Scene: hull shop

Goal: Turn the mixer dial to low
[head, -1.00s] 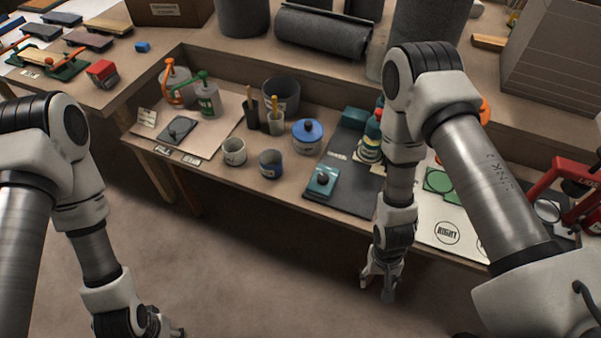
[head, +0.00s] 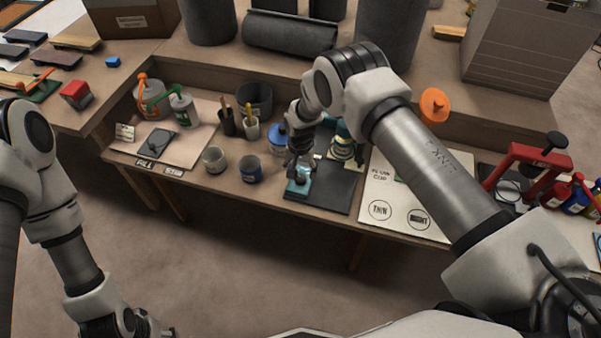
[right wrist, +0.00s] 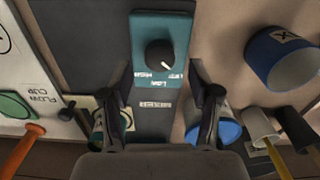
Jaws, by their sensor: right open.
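The mixer is a teal box (right wrist: 145,25) with a round black dial (right wrist: 159,54) on its face. In the right wrist view the dial's white mark points down and slightly right, toward the small labels along the box's edge. In the head view the teal box (head: 297,187) is at the dark mat's front left edge, partly covered by my right gripper (head: 299,168). In the right wrist view my right gripper (right wrist: 162,98) is open and empty, its fingers apart below the dial. My left gripper (head: 135,328) is low at left, its fingers unclear.
A blue cup (head: 250,170) and a grey cup (head: 214,160) stand left of the mixer. A blue-lidded pot (head: 277,138) is close behind my right gripper. A white sheet (head: 400,215) lies to the right. The floor in front is clear.

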